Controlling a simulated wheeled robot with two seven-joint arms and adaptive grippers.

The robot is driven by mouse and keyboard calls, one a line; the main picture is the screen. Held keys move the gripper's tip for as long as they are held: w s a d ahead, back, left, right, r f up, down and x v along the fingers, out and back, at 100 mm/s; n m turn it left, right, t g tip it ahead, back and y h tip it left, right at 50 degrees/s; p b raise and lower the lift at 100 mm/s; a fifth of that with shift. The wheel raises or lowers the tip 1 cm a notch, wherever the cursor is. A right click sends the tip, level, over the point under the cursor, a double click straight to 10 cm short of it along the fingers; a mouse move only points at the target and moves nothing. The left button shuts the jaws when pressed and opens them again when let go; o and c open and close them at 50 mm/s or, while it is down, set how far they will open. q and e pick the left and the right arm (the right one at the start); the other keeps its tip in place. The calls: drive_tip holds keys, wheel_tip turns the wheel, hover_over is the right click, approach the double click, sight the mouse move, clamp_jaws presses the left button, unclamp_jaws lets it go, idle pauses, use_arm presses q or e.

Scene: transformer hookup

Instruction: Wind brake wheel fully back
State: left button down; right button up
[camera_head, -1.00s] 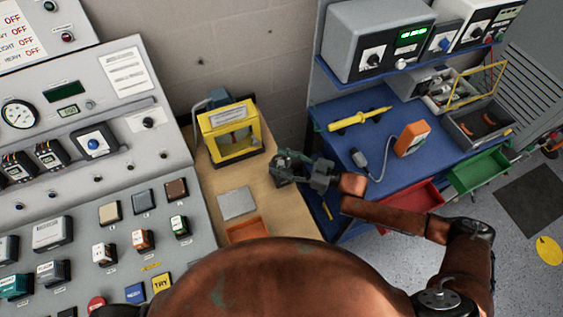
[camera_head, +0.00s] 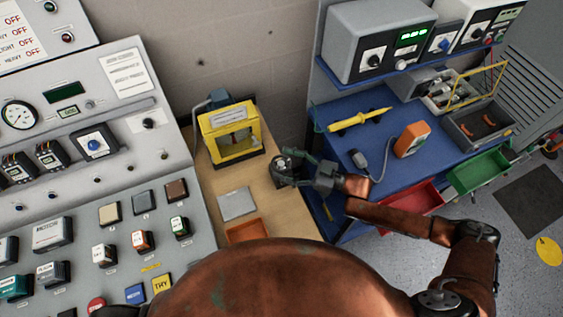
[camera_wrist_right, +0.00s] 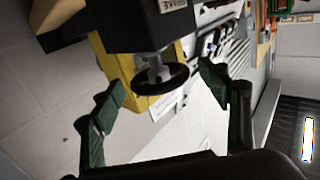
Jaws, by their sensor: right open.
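The brake wheel (camera_wrist_right: 160,78) is a small black handwheel on a silver shaft, under a dark box-shaped unit (camera_wrist_right: 150,22) in the right wrist view. In the head view, that dark unit (camera_head: 283,170) stands on the wooden bench, and the wheel is hard to make out there. My right gripper (camera_head: 298,167) is open at the unit. In the wrist view, its green fingers (camera_wrist_right: 163,80) stand apart on either side of the wheel, with visible gaps; I see no contact. My left gripper is not in view.
A yellow-framed box (camera_head: 229,130) stands close behind and left of the unit. A grey plate (camera_head: 237,204) and an orange tray (camera_head: 247,231) lie on the bench. A blue workbench (camera_head: 350,145) with a yellow probe (camera_head: 360,119) and orange meter (camera_head: 411,139) is at right.

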drive_tip(key=v, duration=1)
drive_tip(key=shift+d, duration=0.3)
drive_tip(key=shift+s, duration=0.1)
